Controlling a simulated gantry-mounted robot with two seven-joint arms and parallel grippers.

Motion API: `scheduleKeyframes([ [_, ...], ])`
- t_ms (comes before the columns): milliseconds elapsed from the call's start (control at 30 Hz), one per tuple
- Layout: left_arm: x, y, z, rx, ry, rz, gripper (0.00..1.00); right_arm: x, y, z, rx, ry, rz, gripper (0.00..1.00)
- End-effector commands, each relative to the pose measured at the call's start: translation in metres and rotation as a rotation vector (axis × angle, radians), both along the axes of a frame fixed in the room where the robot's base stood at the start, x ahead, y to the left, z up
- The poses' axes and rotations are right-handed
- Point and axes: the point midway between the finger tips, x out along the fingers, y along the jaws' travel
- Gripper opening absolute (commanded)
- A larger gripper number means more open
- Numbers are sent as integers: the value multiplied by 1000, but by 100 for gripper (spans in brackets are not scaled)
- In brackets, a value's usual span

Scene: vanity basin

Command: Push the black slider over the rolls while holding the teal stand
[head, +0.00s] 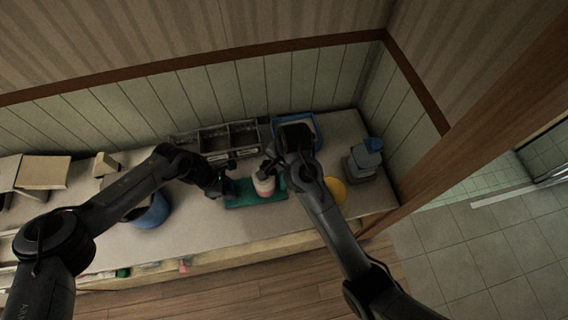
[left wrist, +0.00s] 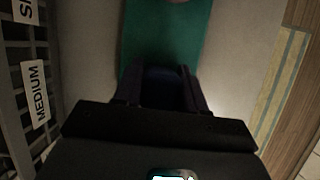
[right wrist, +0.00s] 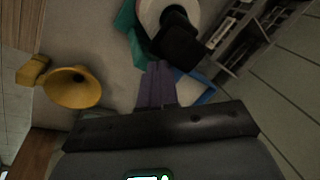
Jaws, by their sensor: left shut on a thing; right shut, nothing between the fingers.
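The teal stand (head: 245,203) lies on the counter in the head view. It also shows in the left wrist view (left wrist: 165,40). A pale roll with a reddish band (head: 264,186) stands upright on it; in the right wrist view the roll's round top (right wrist: 150,12) shows. The black slider (right wrist: 178,45) is at the roll, just past my right fingertips. My left gripper (head: 226,188) is shut on the stand's left end, also seen in the left wrist view (left wrist: 158,82). My right gripper (right wrist: 157,75) is shut and empty beside the slider; whether they touch is unclear.
A grey organizer with labelled compartments (head: 230,132) stands behind the stand. A blue tray (head: 318,125) is at the back right, with a blue-grey object (head: 365,160) beyond. A yellow funnel-shaped thing (right wrist: 72,88) lies right of the stand. A blue round container (head: 152,212) is left.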

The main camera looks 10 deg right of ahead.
Motion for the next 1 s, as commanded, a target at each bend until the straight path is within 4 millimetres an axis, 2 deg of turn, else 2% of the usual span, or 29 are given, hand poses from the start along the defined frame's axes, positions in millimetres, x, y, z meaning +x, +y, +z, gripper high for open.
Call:
scheduleKeyframes([
  [1000, -1, 1, -1, 1, 2, 0, 0, 0, -1, 37, 0, -1, -1, 0],
])
